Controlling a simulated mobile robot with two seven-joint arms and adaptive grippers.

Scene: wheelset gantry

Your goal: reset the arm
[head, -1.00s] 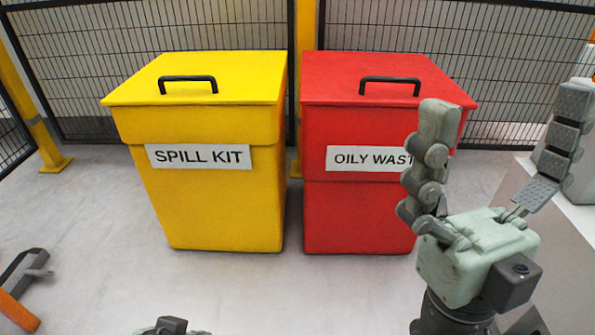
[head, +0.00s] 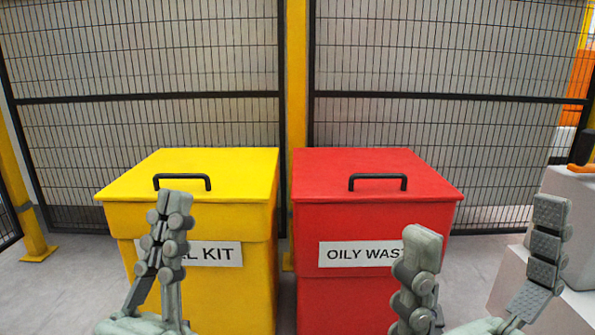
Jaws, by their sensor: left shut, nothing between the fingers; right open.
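My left gripper (head: 172,212) stands upright in front of the yellow bin, its fingers together and empty. It hides part of that bin's label. My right gripper (head: 486,225) is at the lower right with its fingers spread wide and nothing between them. Its left finger overlaps the red bin's front in the picture, and its right finger is in front of a pale block. The yellow bin (head: 245,300) and the red bin (head: 335,300) stand side by side with their lids closed. The lower parts of both arms are out of the picture.
A mesh fence (head: 150,60) with a yellow post (head: 297,70) stands behind the bins. A pale grey block (head: 575,245) is at the right, with a dark and orange object (head: 585,155) on it. Some bare floor (head: 60,290) shows at the left.

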